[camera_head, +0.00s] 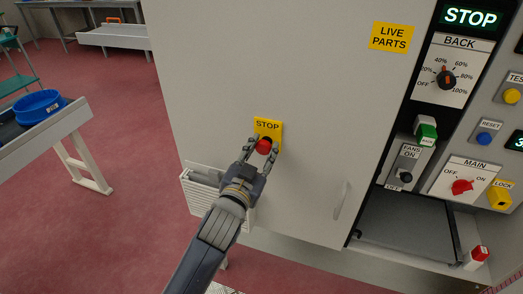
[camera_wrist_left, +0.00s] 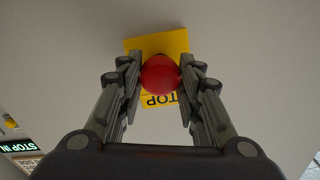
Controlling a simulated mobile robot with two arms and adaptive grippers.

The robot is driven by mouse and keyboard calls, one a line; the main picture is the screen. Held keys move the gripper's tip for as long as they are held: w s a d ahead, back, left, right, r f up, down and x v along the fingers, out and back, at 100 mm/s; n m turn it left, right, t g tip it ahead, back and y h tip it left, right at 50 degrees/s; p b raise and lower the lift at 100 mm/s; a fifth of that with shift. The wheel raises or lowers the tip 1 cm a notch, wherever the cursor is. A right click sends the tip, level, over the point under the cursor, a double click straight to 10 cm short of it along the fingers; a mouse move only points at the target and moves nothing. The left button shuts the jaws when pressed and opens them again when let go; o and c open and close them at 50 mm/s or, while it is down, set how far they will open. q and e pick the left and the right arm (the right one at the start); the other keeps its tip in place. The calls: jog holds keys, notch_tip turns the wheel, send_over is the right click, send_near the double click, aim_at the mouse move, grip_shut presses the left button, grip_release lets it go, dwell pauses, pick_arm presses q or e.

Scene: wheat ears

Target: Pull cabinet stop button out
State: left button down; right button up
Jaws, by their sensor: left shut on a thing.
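The red stop button (camera_head: 264,146) sits on a yellow STOP plate (camera_head: 268,126) on the grey cabinet door (camera_head: 290,60). My left gripper (camera_head: 262,147) is at the button, with one finger on each side of it. In the left wrist view, the fingers of the left gripper (camera_wrist_left: 161,85) close on the red button (camera_wrist_left: 160,74), and the yellow plate (camera_wrist_left: 158,43) shows behind it. The button's stem is hidden behind its head, so I cannot tell how far out it stands. My right gripper is not in view.
At the right stands a control panel with a lit STOP display (camera_head: 469,17), a BACK dial (camera_head: 446,79) and a red MAIN switch (camera_head: 462,187). A door handle (camera_head: 341,201) is low on the cabinet. A blue bowl (camera_head: 38,106) stands on a bench at the left.

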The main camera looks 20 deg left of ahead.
pick_arm(q)
jog(key=shift+s+f+p, duration=0.1)
jog(key=shift+s+p, duration=0.35)
jog(key=shift+s+a, duration=0.1)
jog(key=shift+s, duration=0.5)
jog(key=c, duration=1.2)
grip_release()
jog(key=shift+w, duration=0.1)
jog(key=shift+o, duration=0.5)
jog(key=shift+w, duration=0.15)
jog(key=shift+s, duration=0.2)
jog(key=s, duration=1.1)
jog(key=shift+s+a, duration=0.15)
jog(key=shift+s, duration=0.25)
